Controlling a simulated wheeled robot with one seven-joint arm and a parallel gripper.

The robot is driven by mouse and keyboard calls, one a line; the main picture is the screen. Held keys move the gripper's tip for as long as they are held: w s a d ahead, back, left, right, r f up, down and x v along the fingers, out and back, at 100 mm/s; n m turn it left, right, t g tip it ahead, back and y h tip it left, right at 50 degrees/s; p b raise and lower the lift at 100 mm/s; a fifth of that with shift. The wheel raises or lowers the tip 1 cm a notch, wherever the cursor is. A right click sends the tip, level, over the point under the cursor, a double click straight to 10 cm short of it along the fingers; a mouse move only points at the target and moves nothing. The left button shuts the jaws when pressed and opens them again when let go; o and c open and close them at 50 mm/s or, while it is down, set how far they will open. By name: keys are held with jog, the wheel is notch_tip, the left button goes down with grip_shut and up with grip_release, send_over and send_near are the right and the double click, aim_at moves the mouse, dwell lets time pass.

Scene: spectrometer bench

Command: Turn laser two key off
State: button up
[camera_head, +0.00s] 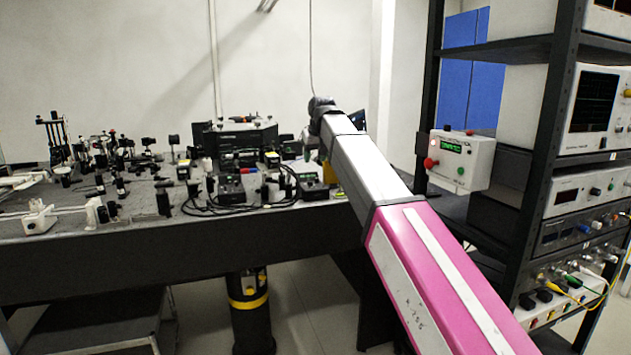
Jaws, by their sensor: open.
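My pink and silver arm reaches from the lower right over the right end of the optical bench and ends in a dark joint. My gripper cannot be made out beyond that joint; the arm hides what is behind it. Two small dark control boxes with green displays stand near the bench's front edge: a left box (232,188) and a right box (312,186), close to the arm. The laser two key is too small to make out, and I cannot tell which box bears it.
The dark optical bench (100,250) carries many optical mounts and black cables (205,208). A large black instrument (240,136) stands behind the boxes. A white box with a red button (461,160) is by the rack (548,130) at right, which holds several instruments.

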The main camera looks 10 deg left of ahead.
aim_at(310, 182)
jog(key=x, duration=1)
jog(key=shift+w+a+f, duration=0.1)
jog(key=shift+a+f, duration=0.15)
grip_shut()
